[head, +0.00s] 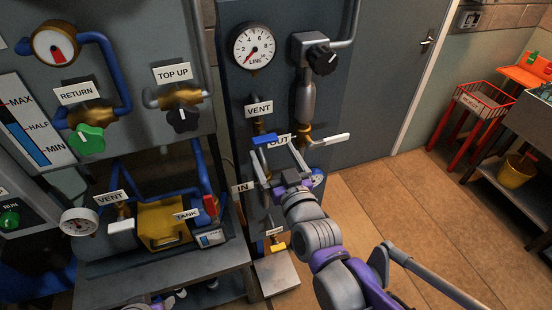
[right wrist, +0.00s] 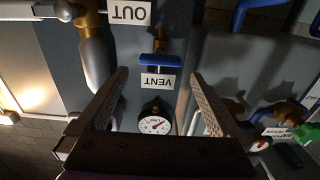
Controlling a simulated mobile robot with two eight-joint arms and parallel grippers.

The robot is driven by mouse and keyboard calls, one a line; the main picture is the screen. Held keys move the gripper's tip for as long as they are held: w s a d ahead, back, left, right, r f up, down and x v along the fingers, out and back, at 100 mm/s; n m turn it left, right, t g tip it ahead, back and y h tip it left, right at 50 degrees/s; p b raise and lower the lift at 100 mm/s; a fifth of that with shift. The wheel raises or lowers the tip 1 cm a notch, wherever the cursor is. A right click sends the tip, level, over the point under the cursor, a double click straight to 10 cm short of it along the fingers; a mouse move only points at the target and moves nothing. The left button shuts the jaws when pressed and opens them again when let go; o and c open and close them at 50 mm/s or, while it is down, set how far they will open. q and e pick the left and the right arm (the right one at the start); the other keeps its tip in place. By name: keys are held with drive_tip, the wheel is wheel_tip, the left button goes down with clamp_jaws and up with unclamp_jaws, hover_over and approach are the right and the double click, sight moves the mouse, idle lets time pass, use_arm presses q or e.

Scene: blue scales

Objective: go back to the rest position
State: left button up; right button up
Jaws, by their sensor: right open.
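My right gripper (head: 277,153) is open in front of the tall grey panel, close below the blue vent valve handle (head: 264,142). In the right wrist view its two fingers (right wrist: 160,78) stand wide apart with nothing held between them. The blue handle (right wrist: 152,60) shows beyond the fingers, between their tips in the picture. The VENT label (right wrist: 158,82) and a dial gauge (right wrist: 155,122) also show between them. I cannot tell the exact gap to the handle.
The LINE gauge (head: 253,46) and a white-handled lever (head: 328,141) are on the same panel. To the left is a bench with pipes and a yellow tank (head: 163,223). A red basket stand (head: 478,105) is at the right. The tiled floor (head: 400,215) between is clear.

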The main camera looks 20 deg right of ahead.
drive_tip(key=shift+s, duration=0.65)
drive_tip(key=s+d+f+g, duration=0.2)
drive_tip(key=s+f+g, duration=1)
drive_tip(key=s+f, duration=0.5)
drive_tip(key=shift+d+f+h, duration=0.3)
drive_tip(key=shift+f, duration=0.55)
